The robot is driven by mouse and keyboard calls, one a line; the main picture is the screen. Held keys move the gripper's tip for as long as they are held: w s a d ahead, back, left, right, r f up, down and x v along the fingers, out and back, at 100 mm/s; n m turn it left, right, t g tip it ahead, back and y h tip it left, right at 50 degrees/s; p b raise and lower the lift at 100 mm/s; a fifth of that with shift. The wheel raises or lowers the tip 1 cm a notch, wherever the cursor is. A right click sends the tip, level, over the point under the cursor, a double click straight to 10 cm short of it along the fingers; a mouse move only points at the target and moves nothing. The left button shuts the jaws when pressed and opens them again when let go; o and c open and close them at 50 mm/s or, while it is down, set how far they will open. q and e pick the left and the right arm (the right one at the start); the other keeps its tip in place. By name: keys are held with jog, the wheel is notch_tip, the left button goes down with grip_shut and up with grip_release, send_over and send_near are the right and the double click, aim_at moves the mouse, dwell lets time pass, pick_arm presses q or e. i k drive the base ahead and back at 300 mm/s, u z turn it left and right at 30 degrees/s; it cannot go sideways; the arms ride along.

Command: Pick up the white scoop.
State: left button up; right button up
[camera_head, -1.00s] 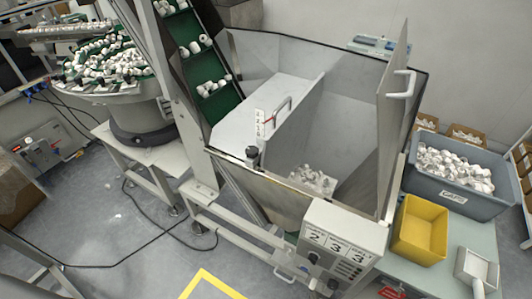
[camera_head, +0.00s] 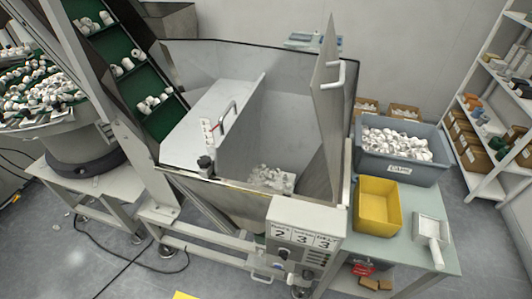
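The white scoop (camera_head: 431,229) lies on the right end of the pale green side table (camera_head: 396,254), in the lower right of the head view. Its square pan is toward the back and its handle points toward the front edge. Neither of my grippers is in view, and nothing touches the scoop from above.
A yellow bin (camera_head: 377,206) stands left of the scoop. A grey crate (camera_head: 400,174) of white caps is behind it. The metal hopper (camera_head: 205,186) with its raised lid (camera_head: 327,115) and a control box (camera_head: 304,238) stand to the left. Shelves (camera_head: 493,110) are at right. Floor at lower right is clear.

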aim_at(433, 234)
jog(key=z, duration=1.75)
